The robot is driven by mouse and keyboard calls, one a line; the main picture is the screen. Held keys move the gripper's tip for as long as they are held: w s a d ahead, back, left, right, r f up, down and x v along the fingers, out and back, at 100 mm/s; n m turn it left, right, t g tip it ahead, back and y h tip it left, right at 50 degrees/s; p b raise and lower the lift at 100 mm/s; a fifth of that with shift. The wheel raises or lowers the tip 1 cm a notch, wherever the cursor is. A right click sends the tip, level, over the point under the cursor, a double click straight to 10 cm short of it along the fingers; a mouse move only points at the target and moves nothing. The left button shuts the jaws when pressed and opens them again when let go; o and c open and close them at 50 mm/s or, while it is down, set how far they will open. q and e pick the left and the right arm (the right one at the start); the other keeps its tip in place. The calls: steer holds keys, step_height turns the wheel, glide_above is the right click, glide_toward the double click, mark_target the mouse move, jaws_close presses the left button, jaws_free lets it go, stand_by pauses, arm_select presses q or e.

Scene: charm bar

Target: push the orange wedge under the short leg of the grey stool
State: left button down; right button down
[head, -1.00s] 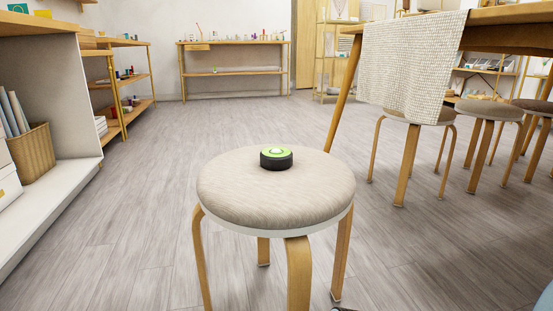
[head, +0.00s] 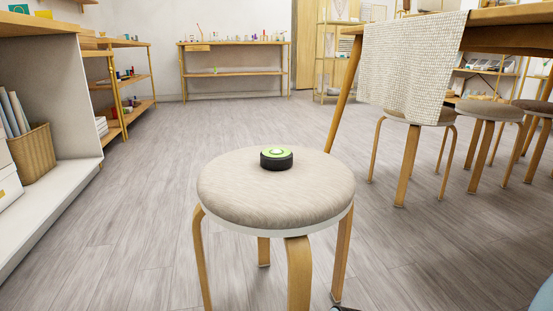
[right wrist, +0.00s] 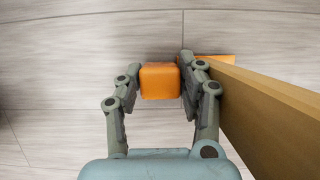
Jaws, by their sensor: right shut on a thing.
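The grey stool (head: 240,205) stands in the middle of the head view, with a round cushioned seat and bent wooden legs. In the right wrist view a wooden leg (right wrist: 265,110) runs close beside my right finger. My right gripper (right wrist: 160,68) is shut on the orange wedge (right wrist: 160,82), whose blocky end shows between the fingers, low over the floor. More orange (right wrist: 217,58) shows beyond the right finger at the leg's foot; the finger and leg hide how they meet. In the head view only a dark bit of the right gripper shows beside the right leg's foot. My left gripper is out of view.
A round black and green device (head: 276,158) sits on the seat. A wooden table with a white cloth (head: 412,65) and several stools (head: 492,110) stand at the right. A white shelf unit (head: 60,190) stands at the left. The floor behind the stool is clear.

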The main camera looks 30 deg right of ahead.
steer(key=shift+w+d, duration=0.2)
steer(key=shift+w, duration=0.7)
steer(key=shift+w+d, duration=0.2)
steer(key=shift+w, duration=0.65)
steer(key=shift+w+d, duration=0.2)
steer(key=shift+w, duration=0.7)
stand_by(5.3)
